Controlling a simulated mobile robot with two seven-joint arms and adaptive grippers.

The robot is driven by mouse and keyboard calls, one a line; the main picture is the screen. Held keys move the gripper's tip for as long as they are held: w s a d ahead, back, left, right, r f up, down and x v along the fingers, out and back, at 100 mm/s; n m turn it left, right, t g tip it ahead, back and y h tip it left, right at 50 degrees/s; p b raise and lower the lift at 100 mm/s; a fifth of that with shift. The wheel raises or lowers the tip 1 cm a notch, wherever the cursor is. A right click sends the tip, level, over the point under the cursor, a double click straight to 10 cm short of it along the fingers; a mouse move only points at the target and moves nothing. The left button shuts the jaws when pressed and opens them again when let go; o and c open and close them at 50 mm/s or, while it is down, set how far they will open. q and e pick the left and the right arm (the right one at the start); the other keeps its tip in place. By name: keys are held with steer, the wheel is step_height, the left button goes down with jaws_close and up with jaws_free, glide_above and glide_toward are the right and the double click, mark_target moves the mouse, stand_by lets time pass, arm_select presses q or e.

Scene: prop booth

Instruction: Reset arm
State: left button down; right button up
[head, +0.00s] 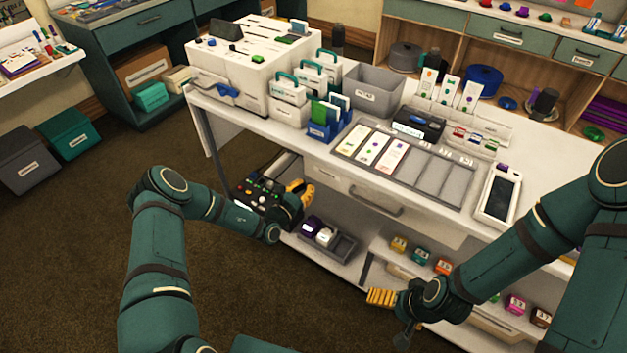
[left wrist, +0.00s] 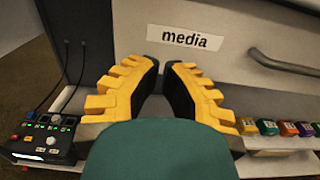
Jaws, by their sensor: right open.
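My right gripper (head: 382,297) is open in front of the bench's lower shelf, fingers pointing left. I see nothing in it.
The bench top holds a grey bin (head: 374,92), a card tray (head: 437,178) and a white tablet (head: 497,196). A black control box (head: 262,190) is beside my left gripper. Small coloured blocks (head: 421,257) line the lower shelf. Carpet (head: 75,240) is clear at left.

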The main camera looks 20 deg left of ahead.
arm_select(q)
steer(key=p+v, duration=0.1)
steer(key=v, duration=0.6)
steer(key=shift+a+f, duration=0.15)
steer(key=shift+a, duration=0.15)
steer(key=s+d+r+m+g+h, duration=0.1)
steer(key=s+d+m+g+h, duration=0.65)
steer(key=d, duration=0.55)
steer(key=s+d+m+g+y, duration=0.1)
steer(key=s+d+m+g, duration=0.1)
steer(key=s+m+g, duration=0.35)
steer(key=s+d+m+g+y, duration=0.1)
steer(key=s+d+m+g, duration=0.25)
steer(key=s, duration=0.35)
steer(key=s+a+m+g+y, duration=0.2)
steer(key=s+a+m+y, duration=0.4)
steer(key=m, duration=0.3)
steer(key=shift+w+d+r+m+t+y, duration=0.1)
steer(key=shift+w+r+m+t+y, duration=0.3)
steer(key=shift+m, duration=0.45)
steer(key=shift+w+d+r+m+t+y, duration=0.1)
steer(key=shift+w+r+m+t, duration=0.1)
steer(key=shift+r+m+t, duration=0.4)
steer(key=shift+w+d+r+m+t+y, duration=0.1)
steer(key=shift+w+r+m+t+y, duration=0.35)
steer(key=shift+m, duration=0.65)
steer(key=shift+s+f, duration=0.15)
